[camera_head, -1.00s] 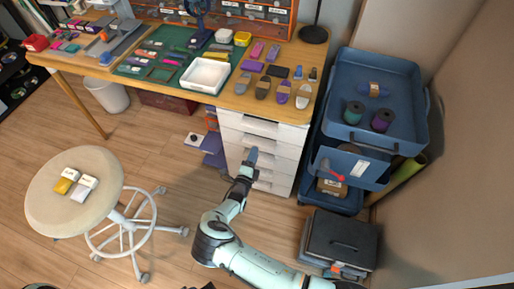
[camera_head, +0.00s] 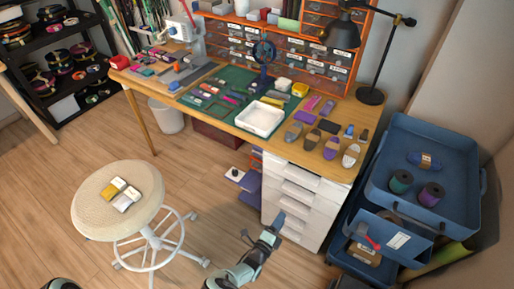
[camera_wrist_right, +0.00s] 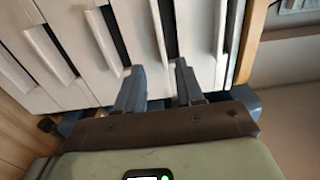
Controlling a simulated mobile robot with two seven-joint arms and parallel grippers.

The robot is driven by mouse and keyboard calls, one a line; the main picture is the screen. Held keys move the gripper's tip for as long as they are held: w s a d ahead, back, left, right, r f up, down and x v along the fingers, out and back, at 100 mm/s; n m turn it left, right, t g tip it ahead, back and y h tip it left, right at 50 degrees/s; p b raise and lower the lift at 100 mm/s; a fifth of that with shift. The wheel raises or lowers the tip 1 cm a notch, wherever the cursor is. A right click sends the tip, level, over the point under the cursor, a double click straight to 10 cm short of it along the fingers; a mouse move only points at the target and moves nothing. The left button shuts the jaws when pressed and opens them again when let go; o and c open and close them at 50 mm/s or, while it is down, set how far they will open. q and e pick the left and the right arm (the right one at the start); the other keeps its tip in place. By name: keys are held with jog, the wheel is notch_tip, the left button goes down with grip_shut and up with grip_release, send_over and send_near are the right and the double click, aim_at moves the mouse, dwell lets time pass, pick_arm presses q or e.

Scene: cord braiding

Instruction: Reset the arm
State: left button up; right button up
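My right gripper (camera_head: 279,218) is in the lower middle of the head view, in front of the white drawer unit (camera_head: 301,203) and below the desk top. In the right wrist view its two blue-grey fingers (camera_wrist_right: 160,68) stand apart with nothing between them, facing the drawer fronts. Whether they touch the drawers I cannot tell. My left gripper is not in view; only a small piece of my body shows at the bottom left edge of the head view.
The desk (camera_head: 222,118) holds a green mat, a white tray (camera_head: 259,119) and several cord pieces. A round stool (camera_head: 90,205) stands left. A blue cart (camera_head: 452,207) with spools stands right of the drawers. Open wood floor lies between stool and drawers.

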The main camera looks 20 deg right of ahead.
jog(key=s+d+f+m+g+y+p, duration=0.2)
jog(key=s+d+f+m+g+p, duration=0.15)
jog(key=s+m+g, duration=0.55)
jog(key=s+d+f+m+g+y+p, duration=0.1)
jog(key=s+d+f+m+g+p, duration=0.25)
jog(key=s, duration=0.95)
jog(key=s+a+r+m+g+y+p, duration=0.1)
jog(key=s+a+m+g+y+p, duration=0.1)
jog(key=s+a+m+y, duration=0.45)
jog(key=s+a+r+m+g+y+p, duration=0.1)
jog(key=s+a+m+g+y+p, duration=0.15)
jog(key=s+m, duration=0.6)
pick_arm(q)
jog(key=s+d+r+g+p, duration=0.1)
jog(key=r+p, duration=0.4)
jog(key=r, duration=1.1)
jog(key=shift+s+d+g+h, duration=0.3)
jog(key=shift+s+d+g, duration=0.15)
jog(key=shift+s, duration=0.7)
pick_arm(e)
jog(key=w+a+r+m+t+y, duration=0.2)
jog(key=a+r+m, duration=0.2)
jog(key=m, duration=0.6)
jog(key=w+a+r+m+t+y, duration=0.2)
jog(key=w+a+r+m+y, duration=0.1)
jog(key=r+m, duration=0.5)
jog(key=shift+w+a+r+m, duration=0.2)
jog(key=shift+w+a+m, duration=0.15)
jog(key=shift+a+m, duration=0.65)
jog(key=shift+d, duration=0.15)
